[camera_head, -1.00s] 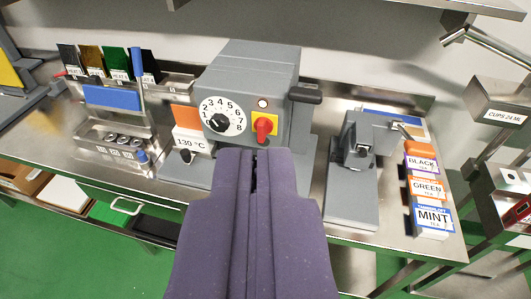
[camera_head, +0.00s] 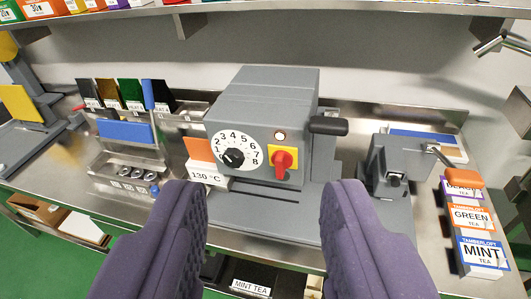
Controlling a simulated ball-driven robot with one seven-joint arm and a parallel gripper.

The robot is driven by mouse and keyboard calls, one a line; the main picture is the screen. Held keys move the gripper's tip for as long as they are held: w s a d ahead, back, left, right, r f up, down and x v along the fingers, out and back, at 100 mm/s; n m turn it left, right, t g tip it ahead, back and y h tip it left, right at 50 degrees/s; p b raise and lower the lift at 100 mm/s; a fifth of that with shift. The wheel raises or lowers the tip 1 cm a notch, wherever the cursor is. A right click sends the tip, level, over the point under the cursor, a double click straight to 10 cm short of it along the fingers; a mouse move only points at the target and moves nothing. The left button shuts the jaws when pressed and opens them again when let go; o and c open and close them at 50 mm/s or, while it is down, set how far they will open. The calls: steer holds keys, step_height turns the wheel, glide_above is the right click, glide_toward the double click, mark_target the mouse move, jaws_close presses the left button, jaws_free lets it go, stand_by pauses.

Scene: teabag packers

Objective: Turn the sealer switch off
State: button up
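The sealer (camera_head: 262,110) is a grey box on the steel counter, with a numbered black dial (camera_head: 234,157) on its front. The sealer switch (camera_head: 283,162) is a red knob on a yellow plate, right of the dial, its handle pointing roughly downward. A small round lamp (camera_head: 280,135) sits above it and looks pale. My gripper (camera_head: 263,210) is open and empty. Its two purple fingers stand wide apart in front of and below the sealer's front, apart from the switch, which shows between and above them.
A black lever (camera_head: 328,125) sticks out at the sealer's right. A grey press (camera_head: 392,165) with an orange handle stands further right, beside tea boxes (camera_head: 482,250). A steel rack (camera_head: 130,165) with coloured packets is at left. A shelf (camera_head: 240,8) runs overhead.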

steer(key=w+a+f+m+p, duration=0.1)
steer(key=w+f+p, duration=0.1)
steer(key=w+f, duration=0.4)
steer(key=w+f+m+p, duration=0.15)
steer(key=w+f, duration=0.25)
steer(key=w, duration=0.5)
steer(key=h+p, duration=0.3)
steer(key=p, duration=0.2)
glide_toward(278, 166)
step_height(278, 166, up, 5)
steer(key=w, duration=0.1)
step_height(278, 166, down, 7)
steer(key=t+h+p, duration=0.2)
steer(key=x, duration=0.2)
steer(key=b+x, duration=0.1)
steer(key=x, duration=0.5)
steer(key=shift+w+a, duration=0.2)
steer(key=shift+a, duration=0.05)
jaws_close()
